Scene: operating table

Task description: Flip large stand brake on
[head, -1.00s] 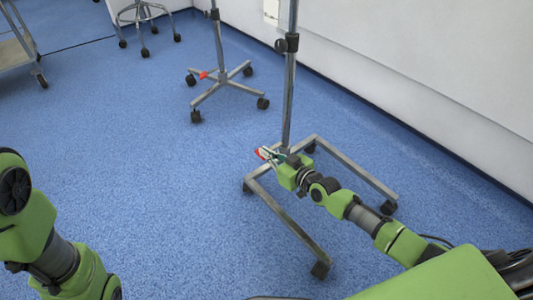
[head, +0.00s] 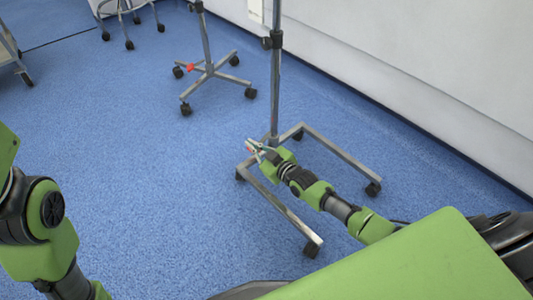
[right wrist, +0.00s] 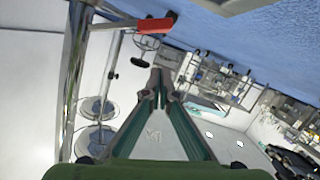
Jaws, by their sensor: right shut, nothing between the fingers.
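The large stand (head: 276,80) has a tall metal pole on a wheeled, open rectangular base (head: 340,152). A red brake lever (right wrist: 140,26) shows at the top of the right wrist view, beside the pole. In the head view only a small bit of red (head: 251,149) shows at my right fingertips. My right gripper (head: 255,148) is at the foot of the pole, low over the base. In the right wrist view its fingers (right wrist: 160,82) come together, empty, apart from the lever in the picture; contact cannot be told. My left gripper is out of view; only its arm shows.
A smaller wheeled stand (head: 209,70) with a red lever (head: 190,67) stands behind, to the left. A wheeled stool (head: 128,18) and a cart (head: 12,60) are at the upper left. A white wall (head: 420,55) runs along the right. Blue floor (head: 140,150) is clear at the middle left.

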